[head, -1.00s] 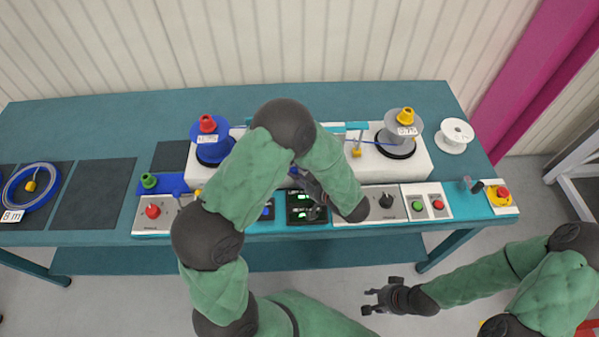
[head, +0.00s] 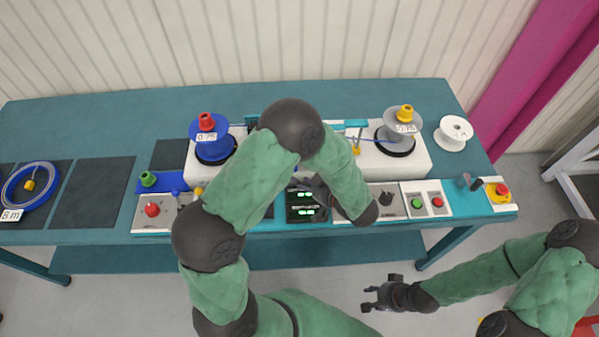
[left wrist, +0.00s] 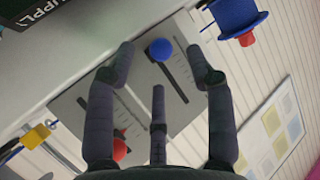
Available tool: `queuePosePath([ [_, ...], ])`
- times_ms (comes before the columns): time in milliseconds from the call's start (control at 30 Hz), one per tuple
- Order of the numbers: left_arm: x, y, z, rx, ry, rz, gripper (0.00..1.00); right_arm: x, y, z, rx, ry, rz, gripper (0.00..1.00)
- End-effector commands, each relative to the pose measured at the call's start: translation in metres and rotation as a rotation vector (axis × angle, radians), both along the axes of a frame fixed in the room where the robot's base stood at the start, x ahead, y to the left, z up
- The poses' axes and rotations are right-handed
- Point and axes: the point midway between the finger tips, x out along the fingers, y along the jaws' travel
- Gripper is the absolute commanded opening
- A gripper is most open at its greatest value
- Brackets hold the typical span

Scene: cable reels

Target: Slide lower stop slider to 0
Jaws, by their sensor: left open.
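A grey slider panel (left wrist: 180,112) with dark slots and scale marks fills the middle of the left wrist view. A blue round knob (left wrist: 159,49) sits at one slot, and a red knob (left wrist: 119,151) is partly hidden behind a finger. I cannot tell which is the lower stop slider; no scale numbers are readable. My left gripper (left wrist: 160,62) is open, with its fingers spread on both sides of the blue knob; contact is not clear. In the head view my left arm hides most of this panel. My right gripper (head: 370,296) hangs in front of the table, apparently open and empty.
A blue reel (head: 214,140) and a grey reel (head: 403,124) stand on white units. Along the front edge are a green-lit display (head: 306,204), a black knob (head: 386,199), green and red buttons (head: 427,203) and an emergency stop (head: 500,192).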

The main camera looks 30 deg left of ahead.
Motion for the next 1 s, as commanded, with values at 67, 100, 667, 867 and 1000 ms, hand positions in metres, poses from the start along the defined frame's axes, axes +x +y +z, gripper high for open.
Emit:
queuePosePath([
  [67,-0.004,-0.015,0.007,0.0,-0.003,-0.007,0.54,0.0,0.0,0.0,0.0,0.0,0.0,0.4],
  [100,-0.007,-0.022,0.009,-0.001,-0.002,-0.006,0.54,0.0,0.0,0.0,0.0,0.0,0.0,0.4],
  [667,-0.03,-0.078,0.033,-0.002,0.001,-0.001,0.54,0.0,0.0,0.0,0.0,0.0,0.0,0.4],
  [867,-0.03,-0.078,0.033,-0.001,0.002,0.0,0.54,0.0,0.0,0.0,0.0,0.0,0.0,0.4],
  [1000,-0.03,-0.078,0.033,-0.001,0.003,0.0,0.54,0.0,0.0,0.0,0.0,0.0,0.0,0.4],
])
